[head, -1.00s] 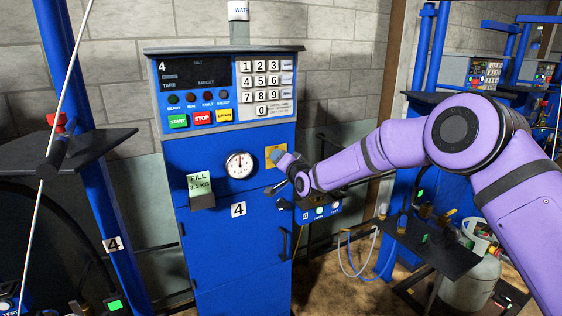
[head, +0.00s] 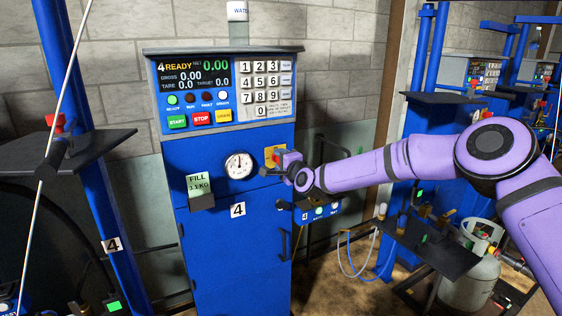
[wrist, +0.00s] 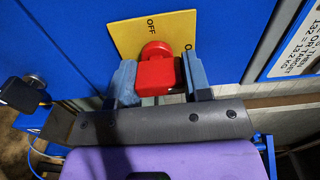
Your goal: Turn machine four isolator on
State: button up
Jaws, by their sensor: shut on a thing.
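Machine four is the blue scale cabinet (head: 235,255) with a "4" label. Its isolator is a red rotary handle on a yellow plate (head: 268,152) on the cabinet's right side of the front. In the wrist view the red handle (wrist: 157,72) sits between the two blue-grey fingers of my gripper (wrist: 160,82), which is shut on it. "OFF" shows on the plate (wrist: 128,40); the lettering by the right finger is partly hidden. In the head view my gripper (head: 284,158) covers part of the isolator. The display (head: 195,73) is lit, reading "4 READY" and 0.00.
The keypad (head: 265,83) and the green, red and yellow buttons are above the isolator. A round gauge (head: 239,165) is to its left. A black door handle (head: 284,242) is below. Other blue machines and a gas cylinder (head: 478,272) stand at the right.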

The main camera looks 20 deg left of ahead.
dwell(0.4)
jog(key=o, duration=0.9)
jog(key=v, duration=1)
jog(key=shift+s+d, duration=0.25)
jog(key=shift+s, duration=0.1)
